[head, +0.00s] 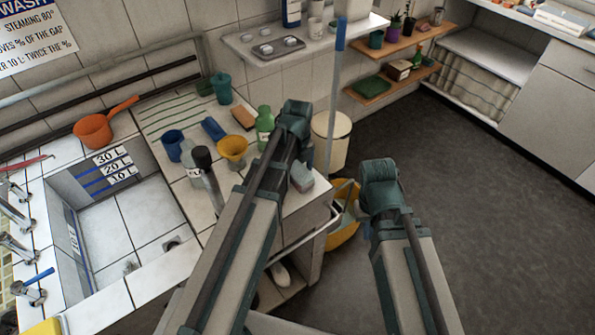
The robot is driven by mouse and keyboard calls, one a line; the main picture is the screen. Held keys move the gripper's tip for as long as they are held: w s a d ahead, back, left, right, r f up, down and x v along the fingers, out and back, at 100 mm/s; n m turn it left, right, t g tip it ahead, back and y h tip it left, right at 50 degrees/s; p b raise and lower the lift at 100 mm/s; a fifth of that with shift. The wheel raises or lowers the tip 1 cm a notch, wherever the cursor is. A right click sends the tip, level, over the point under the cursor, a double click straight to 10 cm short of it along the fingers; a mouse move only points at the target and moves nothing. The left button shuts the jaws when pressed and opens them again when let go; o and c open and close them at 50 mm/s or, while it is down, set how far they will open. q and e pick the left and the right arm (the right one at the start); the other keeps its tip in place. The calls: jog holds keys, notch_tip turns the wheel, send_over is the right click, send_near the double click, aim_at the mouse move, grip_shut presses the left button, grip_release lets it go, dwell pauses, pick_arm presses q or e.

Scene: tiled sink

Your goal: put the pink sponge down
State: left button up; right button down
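A small dull pinkish-grey block (302,181), which looks like the pink sponge, shows at the counter's right edge, just right of my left arm. My arm hides part of it, and I cannot tell whether it rests on the counter or is held. The teal end of my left arm, at my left gripper (294,118), is above the counter's far right part, next to a green bottle (264,128). The teal end of my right arm, at my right gripper (380,186), is over the floor, right of the counter. The fingers of both are not clearly visible.
The tiled sink (125,225) is at the left. A yellow funnel (232,148), a blue cup (172,145) and an orange-brown sponge (243,117) crowd the counter. A blue-handled pole (340,50) and a yellow bucket (345,232) stand right of it. The floor (490,210) beyond is clear.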

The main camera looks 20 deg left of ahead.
aim_at(297, 170)
pick_arm(q)
jog(key=shift+r, duration=0.1)
notch_tip(297, 170, up, 12)
jog(key=p, duration=1.2)
jog(key=s+d+n, duration=0.5)
jog(key=s+n, duration=0.2)
jog(key=n, duration=0.4)
jog(key=s+d+n+y, duration=0.1)
jog(key=s+d+n, duration=0.5)
jog(key=n, duration=0.4)
jog(key=shift+s+n, duration=0.4)
jog(key=shift+s, duration=0.5)
jog(key=shift+r, duration=0.1)
